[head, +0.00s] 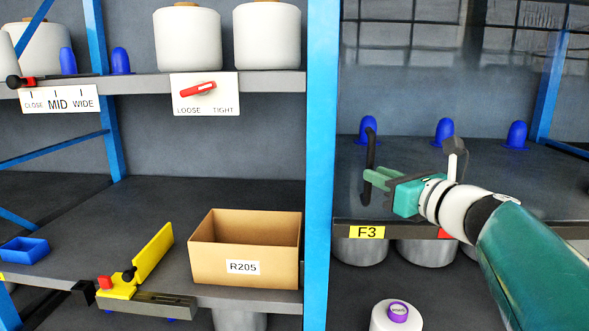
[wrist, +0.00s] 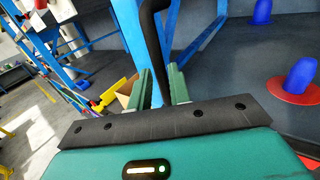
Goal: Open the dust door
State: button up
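The dust door (head: 430,60) is a clear, reflective panel in front of the right-hand shelf bay, beside the blue post. It looks closed across the bay. Its black upright bar handle (head: 371,150) is near the panel's left edge. My gripper (head: 373,178) is at the lower part of the handle, coming from the right. In the wrist view the handle (wrist: 152,30) runs down between the two green fingers (wrist: 160,85), with little gap visible on either side. The fingers look closed around it. The handle's lower end is partly hidden by the fingers.
Behind the panel stand several blue pegs (head: 443,130). A blue post (head: 320,150) is just left of the handle. On the left bay are an open cardboard box (head: 245,266), a yellow guide (head: 150,255) and white bobbins (head: 187,40). A white bobbin (head: 396,318) is below.

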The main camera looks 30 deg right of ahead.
aim_at(368, 202)
jog(key=shift+w, duration=1.75)
grip_shut()
jog(key=shift+d, duration=0.15)
